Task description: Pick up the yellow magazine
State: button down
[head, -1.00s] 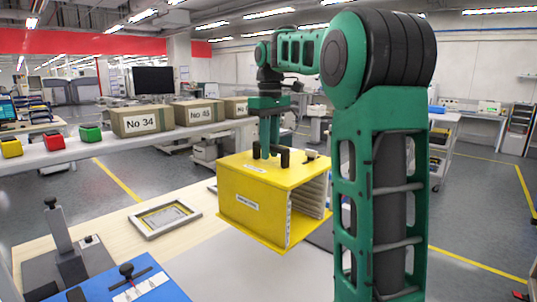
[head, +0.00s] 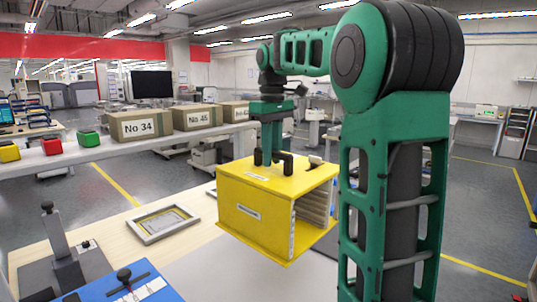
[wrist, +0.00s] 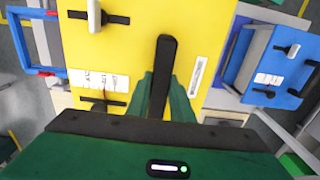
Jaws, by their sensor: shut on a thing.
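The yellow magazine (head: 240,212) is a box with an open slotted side and white labels, in the middle of the head view. My gripper (head: 272,160) is above its top and shut on the black handle there. The magazine seems to hang above the pale worktop, though the gap beneath is hard to judge. In the wrist view the yellow top (wrist: 140,45) fills the middle. The black handle lies between the green fingers of my gripper (wrist: 160,95). The magazine's underside is hidden.
A grey frame (head: 143,229) lies on the wooden worktop. A blue unit with a black knob (head: 124,275) is at the lower left. Cardboard boxes (head: 120,126) and small coloured bins stand on a shelf behind. Blue units (wrist: 262,65) flank the magazine in the wrist view.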

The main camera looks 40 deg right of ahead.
send_over(279, 188)
jog(key=d, duration=0.2)
jog(key=shift+s+d, duration=0.1)
jog(key=shift+s, duration=0.15)
dwell(0.9)
